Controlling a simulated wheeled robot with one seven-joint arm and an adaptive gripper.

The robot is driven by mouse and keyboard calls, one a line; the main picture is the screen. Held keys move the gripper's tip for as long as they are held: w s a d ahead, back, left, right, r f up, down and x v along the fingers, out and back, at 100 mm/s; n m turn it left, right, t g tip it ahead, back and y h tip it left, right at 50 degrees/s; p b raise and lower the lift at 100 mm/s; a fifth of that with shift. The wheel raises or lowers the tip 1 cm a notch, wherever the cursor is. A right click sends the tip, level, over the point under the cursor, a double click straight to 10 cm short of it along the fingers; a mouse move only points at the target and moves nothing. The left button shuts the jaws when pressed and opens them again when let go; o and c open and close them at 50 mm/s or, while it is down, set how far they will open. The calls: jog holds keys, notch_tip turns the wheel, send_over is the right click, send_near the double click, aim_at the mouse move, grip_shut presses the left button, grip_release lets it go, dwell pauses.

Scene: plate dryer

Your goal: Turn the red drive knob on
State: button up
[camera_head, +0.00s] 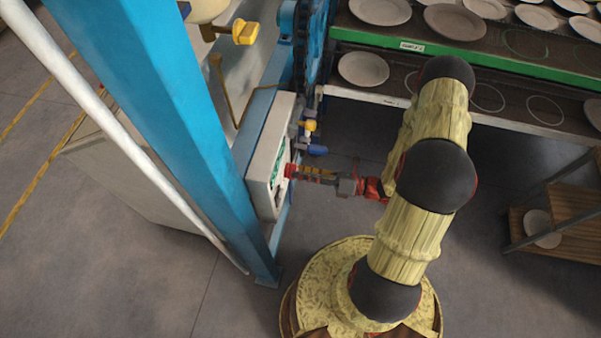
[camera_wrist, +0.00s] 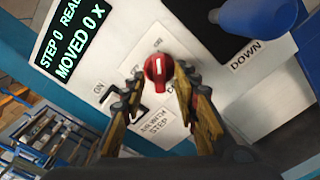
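The red drive knob (camera_wrist: 158,68) is on a light panel (camera_wrist: 120,35), in the wrist view between my gripper's fingertips. Its white mark points roughly up in the picture. An "ON" label is to its left; another label at its upper right is partly hidden. My gripper (camera_wrist: 160,75) is open, with one finger on each side of the knob and small gaps that look clear. In the head view, my gripper (camera_head: 298,172) reaches left to the panel (camera_head: 268,165), with the red knob (camera_head: 289,170) at its tips. Contact cannot be told.
A green-lettered display (camera_wrist: 75,35) reads "STEP 0" and "MOVED 0". A blue control (camera_wrist: 260,15) sits near a "DOWN" label; it also shows beside my arm in the head view (camera_head: 317,150). A blue post (camera_head: 165,110) stands left. Plate racks (camera_head: 470,62) are behind.

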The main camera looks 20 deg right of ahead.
jog(key=v, duration=1.1)
jog(key=shift+d, duration=0.2)
jog(key=shift+s, duration=0.1)
